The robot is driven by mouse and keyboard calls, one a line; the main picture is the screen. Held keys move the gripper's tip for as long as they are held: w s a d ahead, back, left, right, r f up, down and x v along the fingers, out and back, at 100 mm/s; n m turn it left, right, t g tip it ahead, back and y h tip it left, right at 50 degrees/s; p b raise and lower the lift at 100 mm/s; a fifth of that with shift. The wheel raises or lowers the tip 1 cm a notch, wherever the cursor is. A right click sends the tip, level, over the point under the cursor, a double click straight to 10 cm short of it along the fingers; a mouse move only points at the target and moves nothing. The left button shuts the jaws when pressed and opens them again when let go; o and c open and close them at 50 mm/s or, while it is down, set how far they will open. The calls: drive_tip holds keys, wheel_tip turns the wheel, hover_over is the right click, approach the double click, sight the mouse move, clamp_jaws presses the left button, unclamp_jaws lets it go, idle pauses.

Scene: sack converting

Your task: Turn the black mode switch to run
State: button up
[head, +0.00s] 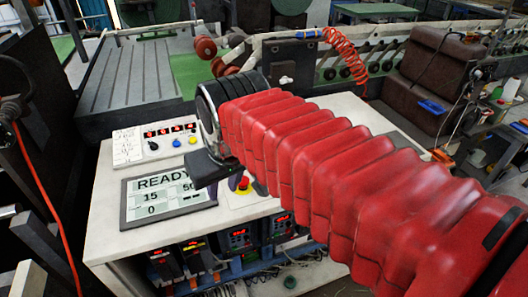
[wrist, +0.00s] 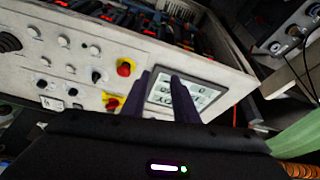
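In the wrist view, a black rotary switch (wrist: 97,77) sits on the pale control panel (wrist: 75,62), left of my fingers. Other dark knobs, including one (wrist: 42,83) farther left, are there too; I cannot read which is the mode switch or where it points. In the head view, a black knob (head: 153,146) is on a small white box. My gripper (wrist: 160,77) has its two purple fingers apart, empty, over the panel near the display's edge. In the head view my gripper (head: 238,182) is partly hidden by my wrist and red-sleeved arm.
A display (head: 165,192) reads READY. A red emergency button (head: 243,183) on yellow stands close to my fingers; a red button (wrist: 125,68) also shows left of them in the wrist view. Yellow (head: 177,143) and blue (head: 193,141) knobs sit beside the black one.

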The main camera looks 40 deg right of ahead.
drive_tip(key=w+d+m+g, duration=0.1)
drive_tip(key=w+d+g, duration=0.1)
drive_tip(key=w+d, duration=0.6)
drive_tip(key=w+d+r+m+g, duration=0.1)
drive_tip(key=w+d+g, duration=0.1)
drive_tip(key=w+d, duration=0.6)
drive_tip(key=d, duration=0.5)
drive_tip(key=shift+r, duration=0.15)
wheel_tip(320, 180, down, 14)
drive_tip(key=shift+r, duration=0.1)
drive_tip(key=shift+c, duration=0.4)
drive_tip(key=shift+d, duration=0.1)
clamp_jaws()
